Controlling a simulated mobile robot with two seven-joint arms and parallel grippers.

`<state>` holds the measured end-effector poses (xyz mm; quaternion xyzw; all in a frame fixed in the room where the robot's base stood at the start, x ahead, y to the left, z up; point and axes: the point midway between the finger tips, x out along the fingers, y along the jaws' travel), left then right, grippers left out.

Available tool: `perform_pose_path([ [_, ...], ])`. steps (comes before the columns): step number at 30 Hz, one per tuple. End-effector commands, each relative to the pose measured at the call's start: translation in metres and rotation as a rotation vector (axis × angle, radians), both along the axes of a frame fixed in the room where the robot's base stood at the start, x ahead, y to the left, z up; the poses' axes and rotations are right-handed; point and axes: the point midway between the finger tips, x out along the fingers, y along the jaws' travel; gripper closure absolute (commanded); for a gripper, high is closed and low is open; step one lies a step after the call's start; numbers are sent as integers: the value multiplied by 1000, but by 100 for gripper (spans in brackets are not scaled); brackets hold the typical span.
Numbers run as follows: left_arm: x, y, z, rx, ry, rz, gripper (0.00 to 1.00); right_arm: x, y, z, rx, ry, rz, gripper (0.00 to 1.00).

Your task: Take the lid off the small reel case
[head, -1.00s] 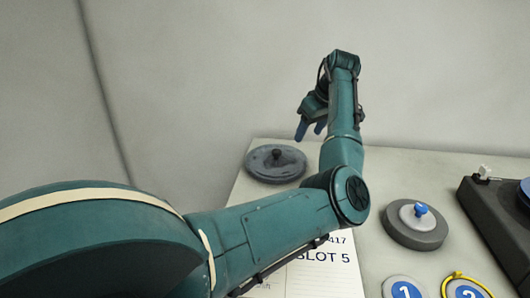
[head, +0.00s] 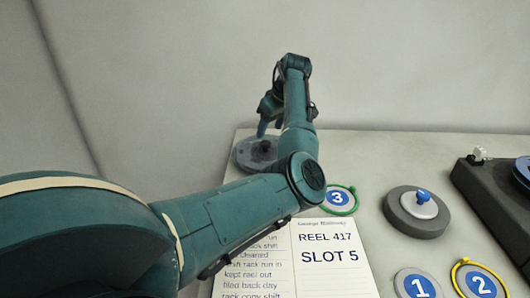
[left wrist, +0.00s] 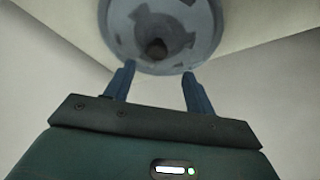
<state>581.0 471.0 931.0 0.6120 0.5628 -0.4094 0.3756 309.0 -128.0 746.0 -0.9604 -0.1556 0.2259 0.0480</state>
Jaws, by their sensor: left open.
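A round, flat grey case (head: 243,154) with a dark knob (head: 265,146) on its lid stands at the back left of the table. In the left wrist view the lid (left wrist: 205,25), with darker patches, lies ahead of the fingers (left wrist: 157,72). Its knob (left wrist: 156,49) shows roughly in line with the gap between the fingertips. The fingers look empty, and the knob is beyond the tips. My right gripper is not in view.
A printed sheet (head: 335,275) reading "REEL 417 SLOT 5" lies in front. Discs 3 (head: 338,198), 1 (head: 418,284) and 2 (head: 480,284) lie around it. A grey round piece with a blue knob (head: 418,212) and a dark machine (head: 490,200) stand to the right.

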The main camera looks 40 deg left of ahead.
Motion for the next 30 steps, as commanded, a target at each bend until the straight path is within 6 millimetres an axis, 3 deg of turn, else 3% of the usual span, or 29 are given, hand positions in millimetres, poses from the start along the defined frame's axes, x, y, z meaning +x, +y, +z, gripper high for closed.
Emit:
perform_pose_path([
  [7, 2, 7, -18, -2, 1, -1, 45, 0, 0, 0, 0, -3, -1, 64],
  [16, 6, 20, -57, -1, 1, -1, 45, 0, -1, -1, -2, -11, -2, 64],
  [25, 6, 22, -61, -1, 0, -1, 45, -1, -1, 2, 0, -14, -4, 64],
  [30, 6, 21, -61, -1, 0, -1, 59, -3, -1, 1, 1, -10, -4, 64],
])
